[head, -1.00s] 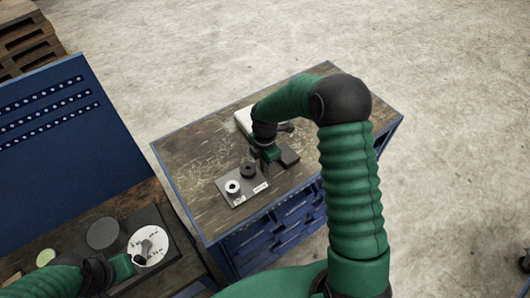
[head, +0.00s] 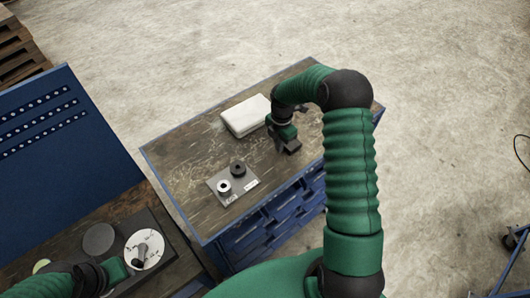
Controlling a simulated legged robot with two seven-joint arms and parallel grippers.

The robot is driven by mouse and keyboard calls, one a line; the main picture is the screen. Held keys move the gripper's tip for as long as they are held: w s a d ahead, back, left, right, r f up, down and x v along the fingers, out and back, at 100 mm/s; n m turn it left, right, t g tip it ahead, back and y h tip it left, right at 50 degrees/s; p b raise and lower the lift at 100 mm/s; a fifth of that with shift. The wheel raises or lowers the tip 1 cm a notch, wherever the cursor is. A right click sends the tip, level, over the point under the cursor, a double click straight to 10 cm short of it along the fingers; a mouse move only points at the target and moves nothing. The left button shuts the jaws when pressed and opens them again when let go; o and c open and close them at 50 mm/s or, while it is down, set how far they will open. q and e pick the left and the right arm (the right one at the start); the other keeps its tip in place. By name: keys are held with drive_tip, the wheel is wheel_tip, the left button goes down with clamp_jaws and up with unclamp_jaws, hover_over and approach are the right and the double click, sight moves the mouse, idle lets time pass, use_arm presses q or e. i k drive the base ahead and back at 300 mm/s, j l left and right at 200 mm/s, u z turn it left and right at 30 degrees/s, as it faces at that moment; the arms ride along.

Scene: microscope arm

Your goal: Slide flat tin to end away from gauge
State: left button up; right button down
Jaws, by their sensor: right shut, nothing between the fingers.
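The flat tin (head: 243,117) is a white, low box lying on the far part of the dark wooden bench top. My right gripper (head: 290,147) is shut and empty, over the bench to the right of the tin and nearer to me. The wrist lies close to the tin's right end; I cannot tell whether they touch. A round white dial (head: 153,244), possibly the gauge, is on the lower left bench. My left gripper (head: 128,262) is beside it, partly overlapping it in view, and its jaws are too small to read.
A grey plate (head: 218,199) carrying a black round piece (head: 238,169) and a silver ring-like piece (head: 224,187) lies on the bench (head: 180,160) near its front edge. The bench top to the left of the tin is clear. A blue perforated panel (head: 60,150) stands at the left.

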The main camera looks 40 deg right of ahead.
sight(244, 118)
drive_tip(key=l, duration=1.3)
drive_tip(key=i, duration=0.05)
